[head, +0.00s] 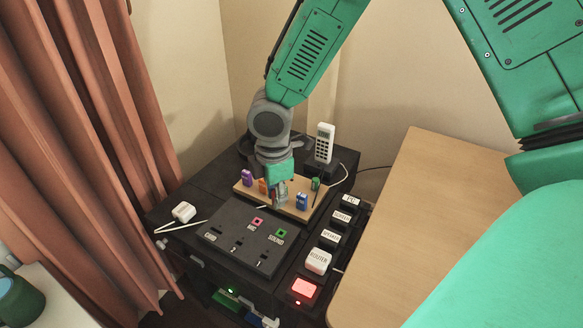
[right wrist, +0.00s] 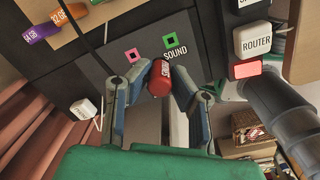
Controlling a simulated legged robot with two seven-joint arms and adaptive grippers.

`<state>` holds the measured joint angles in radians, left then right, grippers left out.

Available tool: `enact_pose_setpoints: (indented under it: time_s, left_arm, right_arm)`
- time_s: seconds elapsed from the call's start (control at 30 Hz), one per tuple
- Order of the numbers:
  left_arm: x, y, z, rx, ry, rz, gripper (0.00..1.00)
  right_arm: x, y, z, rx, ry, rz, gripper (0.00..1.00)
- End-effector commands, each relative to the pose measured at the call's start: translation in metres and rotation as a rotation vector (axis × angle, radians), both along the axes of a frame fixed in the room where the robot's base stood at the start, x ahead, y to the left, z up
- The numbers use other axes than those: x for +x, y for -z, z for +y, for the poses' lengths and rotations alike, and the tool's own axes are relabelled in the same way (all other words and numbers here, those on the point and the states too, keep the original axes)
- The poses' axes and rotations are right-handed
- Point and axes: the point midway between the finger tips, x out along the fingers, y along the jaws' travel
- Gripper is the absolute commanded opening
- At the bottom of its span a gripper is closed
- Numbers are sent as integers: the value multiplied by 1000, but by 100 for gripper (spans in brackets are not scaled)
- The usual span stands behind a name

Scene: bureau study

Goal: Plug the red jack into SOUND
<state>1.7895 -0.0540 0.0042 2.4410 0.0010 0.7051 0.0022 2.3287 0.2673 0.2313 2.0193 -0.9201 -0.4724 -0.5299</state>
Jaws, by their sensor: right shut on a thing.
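The red jack (right wrist: 159,80) is held between the two fingers of my right gripper (right wrist: 158,92), lettering on its side, in the right wrist view. The SOUND socket (right wrist: 170,40), a green-rimmed square, lies just beyond the jack in that view; the jack looks apart from it, but the gap is hard to judge. In the head view my right gripper (head: 279,197) is over the wooden rack's front edge, behind the SOUND socket (head: 282,233); the jack is hard to make out there. The pink-rimmed MIC socket (head: 257,222) is left of SOUND. My left gripper is not in view.
The wooden rack (head: 240,188) holds purple, orange, blue and green sticks. A white phone (head: 325,143) stands behind. Labelled plugs, including ROUTER (head: 317,261), and a lit red switch (head: 304,289) line the right side. A white plug (head: 183,211) lies left, near the curtain (head: 85,130).

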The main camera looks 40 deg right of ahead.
Motion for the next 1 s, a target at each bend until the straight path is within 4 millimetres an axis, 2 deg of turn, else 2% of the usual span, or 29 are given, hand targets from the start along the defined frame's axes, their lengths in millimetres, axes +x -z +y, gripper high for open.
enact_pose_setpoints:
  time_s: [0.1,0.27,0.63,0.8,1.0]
  left_arm:
    - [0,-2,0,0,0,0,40]
    - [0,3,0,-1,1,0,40]
    - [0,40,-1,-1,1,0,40]
    - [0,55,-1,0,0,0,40]
    - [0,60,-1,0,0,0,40]
  right_arm:
    - [-8,4,7,9,-68,6,0]
    - [-10,11,7,16,-85,6,0]
    - [-10,41,16,3,-83,4,0]
    - [-10,56,14,4,-84,4,0]
    - [-10,62,9,10,-82,5,0]
